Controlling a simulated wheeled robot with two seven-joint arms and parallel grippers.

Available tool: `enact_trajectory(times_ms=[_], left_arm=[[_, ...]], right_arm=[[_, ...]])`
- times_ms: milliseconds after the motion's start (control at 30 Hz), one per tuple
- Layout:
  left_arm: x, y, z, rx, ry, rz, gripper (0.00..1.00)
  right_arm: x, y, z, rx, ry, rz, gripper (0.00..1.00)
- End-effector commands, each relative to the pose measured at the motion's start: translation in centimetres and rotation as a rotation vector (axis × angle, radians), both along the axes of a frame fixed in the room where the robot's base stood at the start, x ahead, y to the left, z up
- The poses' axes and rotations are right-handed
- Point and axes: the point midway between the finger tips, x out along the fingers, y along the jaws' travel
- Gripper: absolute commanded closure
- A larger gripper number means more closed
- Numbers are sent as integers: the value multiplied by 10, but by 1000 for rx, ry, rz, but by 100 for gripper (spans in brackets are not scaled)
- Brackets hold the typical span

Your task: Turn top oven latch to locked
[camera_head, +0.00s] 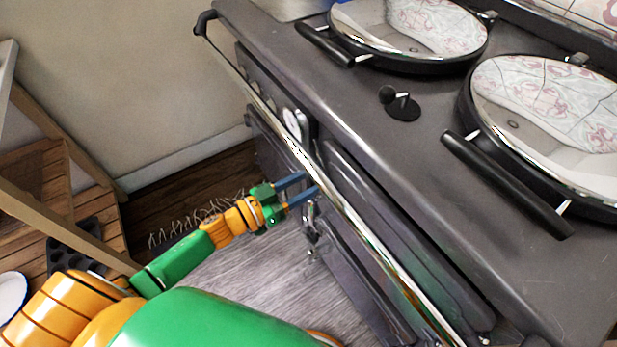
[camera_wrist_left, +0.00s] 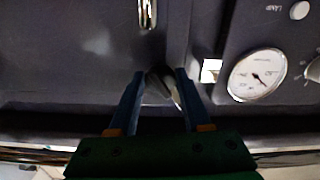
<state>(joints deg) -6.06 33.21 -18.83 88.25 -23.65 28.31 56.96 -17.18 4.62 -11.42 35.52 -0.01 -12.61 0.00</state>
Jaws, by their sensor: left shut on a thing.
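The oven range (camera_head: 400,130) is a dark grey cooker with a chrome rail along its front. My left gripper (camera_head: 303,189) reaches in under the rail at the upper door. In the left wrist view, the blue fingers of my left gripper (camera_wrist_left: 160,78) are shut on the top oven latch (camera_wrist_left: 161,88), a small dark and metallic handle beside the door's edge. Its exact angle is hard to tell, and in the head view the gripper and rail mostly hide it. The top oven door (camera_head: 372,202) looks closed. My right gripper is not in view.
The chrome rail (camera_head: 352,221) runs close above my left gripper. A lower chrome fitting (camera_head: 312,239) shows below it. A round gauge (camera_wrist_left: 256,75) sits beside the latch. Two lidded hotplates (camera_head: 410,28) are on top. A wooden shelf (camera_head: 65,180) stands at left.

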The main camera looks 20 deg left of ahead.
Motion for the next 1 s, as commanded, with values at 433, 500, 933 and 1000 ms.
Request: enact_trajectory(times_ms=[433,500,933,1000], left_arm=[[-1,-1,2,-318,254,0,100],[-1,-1,2,-371,295,0,100],[-2,-2,1,-653,513,-2,100],[-2,-2,1,-686,539,-1,100]], right_arm=[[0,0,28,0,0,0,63],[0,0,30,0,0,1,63],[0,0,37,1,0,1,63],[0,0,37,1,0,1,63]])
